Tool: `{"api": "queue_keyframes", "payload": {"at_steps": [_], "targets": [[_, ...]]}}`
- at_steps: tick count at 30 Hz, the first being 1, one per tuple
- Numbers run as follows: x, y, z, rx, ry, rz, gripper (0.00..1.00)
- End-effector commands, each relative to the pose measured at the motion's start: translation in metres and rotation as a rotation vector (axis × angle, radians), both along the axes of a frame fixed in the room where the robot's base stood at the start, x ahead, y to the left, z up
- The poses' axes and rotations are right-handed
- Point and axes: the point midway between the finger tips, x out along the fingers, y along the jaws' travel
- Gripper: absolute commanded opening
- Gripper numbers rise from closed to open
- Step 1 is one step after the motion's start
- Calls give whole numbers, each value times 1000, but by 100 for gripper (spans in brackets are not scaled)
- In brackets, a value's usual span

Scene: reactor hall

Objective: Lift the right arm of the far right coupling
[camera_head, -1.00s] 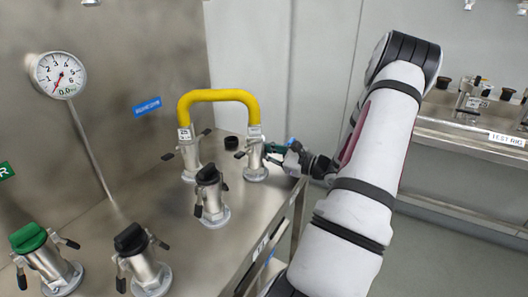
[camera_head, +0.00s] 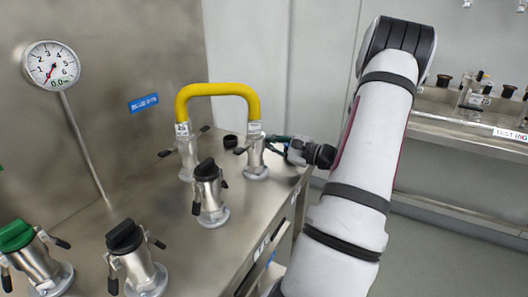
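The far right coupling (camera_head: 256,159) is a silver upright fitting on the steel bench, at the right end of a yellow hose (camera_head: 217,90). Its left black arm (camera_head: 240,151) sticks out to the left and slightly down. Its right arm is hard to make out where my gripper (camera_head: 277,143) is. My gripper reaches in from the right, with its dark fingertips at the coupling's right side. The fingers are too small and overlapped to show whether they are open, shut, or touching the arm.
The far left coupling (camera_head: 187,156) holds the hose's other end. Black-capped couplings (camera_head: 209,191) (camera_head: 136,262) and a green-capped one (camera_head: 36,262) stand nearer. A small black cap (camera_head: 230,141) lies behind. A gauge (camera_head: 51,65) is on the wall. A test rig shelf (camera_head: 470,131) stands right.

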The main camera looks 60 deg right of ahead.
Motion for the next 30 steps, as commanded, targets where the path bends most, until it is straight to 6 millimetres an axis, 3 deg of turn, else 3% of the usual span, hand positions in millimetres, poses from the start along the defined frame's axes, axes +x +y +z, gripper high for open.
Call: {"api": "queue_keyframes", "payload": {"at_steps": [18,30], "targets": [[1,-15,25,-580,-44,0,0],[1,-16,41,-832,-63,1,0]]}}
